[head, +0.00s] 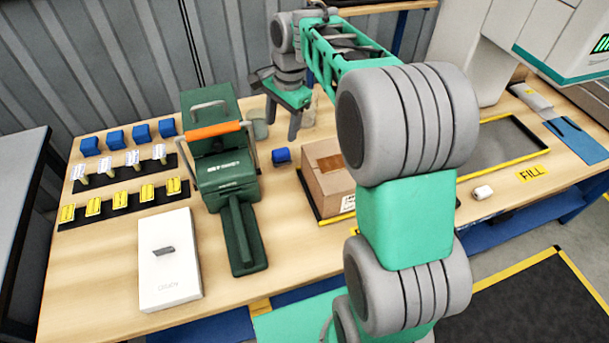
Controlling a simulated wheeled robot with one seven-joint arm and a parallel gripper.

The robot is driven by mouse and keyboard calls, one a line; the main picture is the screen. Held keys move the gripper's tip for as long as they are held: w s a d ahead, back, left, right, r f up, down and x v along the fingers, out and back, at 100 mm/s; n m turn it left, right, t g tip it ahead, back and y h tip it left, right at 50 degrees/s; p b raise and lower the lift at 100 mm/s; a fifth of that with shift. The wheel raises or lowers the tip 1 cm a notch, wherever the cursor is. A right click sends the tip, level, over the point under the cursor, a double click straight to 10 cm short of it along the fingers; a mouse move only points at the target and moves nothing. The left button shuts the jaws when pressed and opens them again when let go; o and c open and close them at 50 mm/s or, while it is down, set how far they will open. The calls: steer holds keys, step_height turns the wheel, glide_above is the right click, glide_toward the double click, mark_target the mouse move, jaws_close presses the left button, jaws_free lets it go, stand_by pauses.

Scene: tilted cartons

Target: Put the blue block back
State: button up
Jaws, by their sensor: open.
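A single blue block (281,155) lies on the wooden table between the green machine and a cardboard carton. Several more blue blocks (115,140) stand in a row at the back left of the table. My gripper (282,128) is open, with its fingers pointing down, behind the single blue block in the picture. I see nothing between the fingers. I cannot tell how high the fingertips are above the table.
The green machine (228,180) with an orange handle stands left of the single block. The carton (329,180) stands on the right. Yellow tags (120,202), white-labelled pieces (133,158) and a white box (169,262) fill the left side. My arm hides part of the table.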

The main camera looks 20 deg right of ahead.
steer(key=s+f+n+t+h, duration=0.1)
steer(key=s+n+t, duration=0.1)
steer(key=s+n, duration=1)
steer(key=s, duration=0.9)
steer(key=shift+d+f, duration=0.15)
steer(key=shift+f, duration=0.1)
